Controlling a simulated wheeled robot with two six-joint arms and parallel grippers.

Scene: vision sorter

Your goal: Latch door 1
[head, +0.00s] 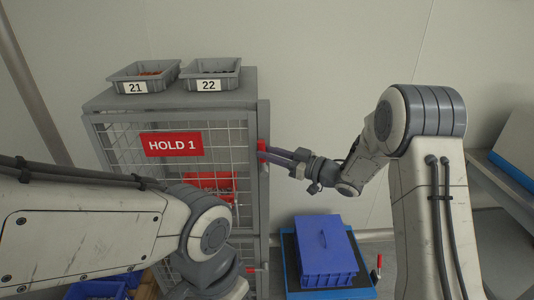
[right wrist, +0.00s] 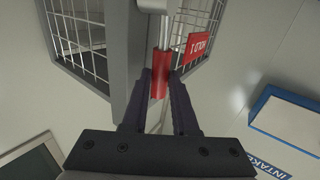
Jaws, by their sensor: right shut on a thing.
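Door 1 (head: 112,150) is the upper wire-mesh door of a grey cage cabinet, with a red HOLD 1 sign (head: 171,144). It looks shut or nearly shut; I cannot tell whether it is latched. A red latch handle (head: 261,150) is at the cabinet's right front edge. My right gripper (head: 268,153) reaches it from the right. In the right wrist view the jaws (right wrist: 160,85) are shut on the red handle (right wrist: 160,72), with a grey metal rod beyond it. My left arm crosses the lower left of the head view; its gripper is out of view.
Grey bins 21 (head: 143,76) and 22 (head: 210,74) stand on the cabinet top. A red crate (head: 208,183) shows behind the mesh. A lower door has its own red handle (head: 256,268). A blue lidded crate (head: 325,250) stands low to the right.

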